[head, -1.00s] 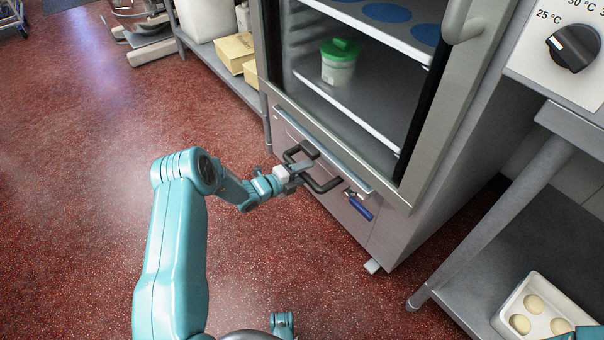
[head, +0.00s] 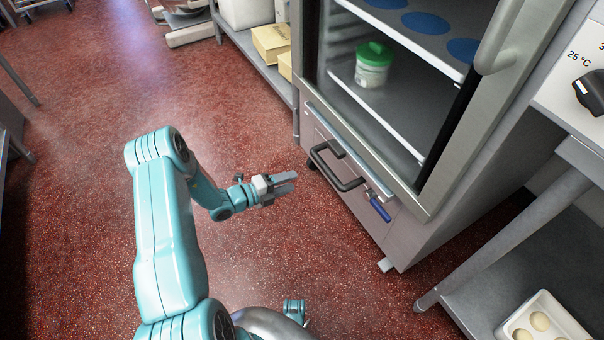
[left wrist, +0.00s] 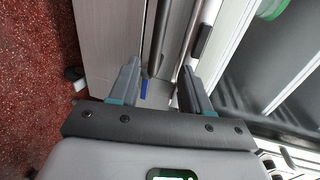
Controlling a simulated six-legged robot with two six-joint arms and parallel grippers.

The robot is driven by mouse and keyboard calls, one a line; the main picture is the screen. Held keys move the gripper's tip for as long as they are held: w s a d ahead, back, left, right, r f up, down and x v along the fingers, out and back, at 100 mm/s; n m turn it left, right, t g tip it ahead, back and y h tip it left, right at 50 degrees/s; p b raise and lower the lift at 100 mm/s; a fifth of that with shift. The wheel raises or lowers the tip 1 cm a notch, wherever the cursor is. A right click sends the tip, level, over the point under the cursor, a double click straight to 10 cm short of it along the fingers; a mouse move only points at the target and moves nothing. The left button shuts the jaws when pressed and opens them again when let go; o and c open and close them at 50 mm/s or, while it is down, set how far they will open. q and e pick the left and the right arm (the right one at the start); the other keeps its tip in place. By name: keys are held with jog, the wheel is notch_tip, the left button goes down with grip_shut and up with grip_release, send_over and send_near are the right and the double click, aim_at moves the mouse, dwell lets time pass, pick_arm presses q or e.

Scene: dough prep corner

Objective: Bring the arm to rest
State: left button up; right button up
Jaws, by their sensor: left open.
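My left arm (head: 168,235) comes up from the bottom left of the head view and bends toward the cabinet. Its gripper (head: 290,182) is open and empty, over the red floor and apart from the dark drawer handle (head: 345,180) to its right. In the left wrist view the two fingers (left wrist: 158,90) stand apart, with the steel cabinet front beyond them. My right gripper is not in view.
The glass-fronted cabinet (head: 415,195) holds a green-lidded tub (head: 373,66). A blue-handled valve (head: 380,208) sticks out beside the drawer handle. A steel table (head: 510,235) with a dough tray (head: 572,322) stands at right. Open red floor (head: 80,140) lies at left.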

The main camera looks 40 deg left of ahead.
pick_arm(q)
jog(key=shift+s+a+r, duration=0.1)
jog(key=shift+s+a, duration=0.1)
jog(key=shift+s, duration=0.25)
